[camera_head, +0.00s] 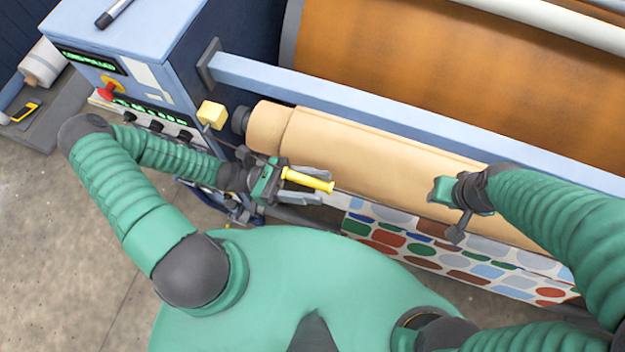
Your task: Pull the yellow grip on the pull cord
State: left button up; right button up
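The yellow grip (307,180) is a short bar with flared ends, near the middle of the head view, in front of the tan roll. My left gripper (311,186) is at the grip, its two grey fingers spread on either side of it. A gap shows between the grip and the lower finger, so the gripper looks open around the grip. I cannot make out the pull cord. My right gripper (457,218) is in front of the tan roll at the right, pointing away from the grip; its fingers are too foreshortened to judge.
A tan roll (370,160) and a blue beam (350,103) run across behind the grippers. The blue control cabinet (135,45) with a red knob (106,92) and a yellow block (212,114) stands left. Patterned sheet (400,238) hangs below the roll. Open floor lies at lower left.

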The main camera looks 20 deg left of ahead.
pick_arm(q)
jog(key=shift+a, duration=0.2)
jog(key=b+v, duration=0.5)
jog(key=v, duration=1.1)
jog(key=shift+a+f, duration=0.2)
jog(key=shift+a, duration=0.1)
jog(key=shift+w+d, duration=0.1)
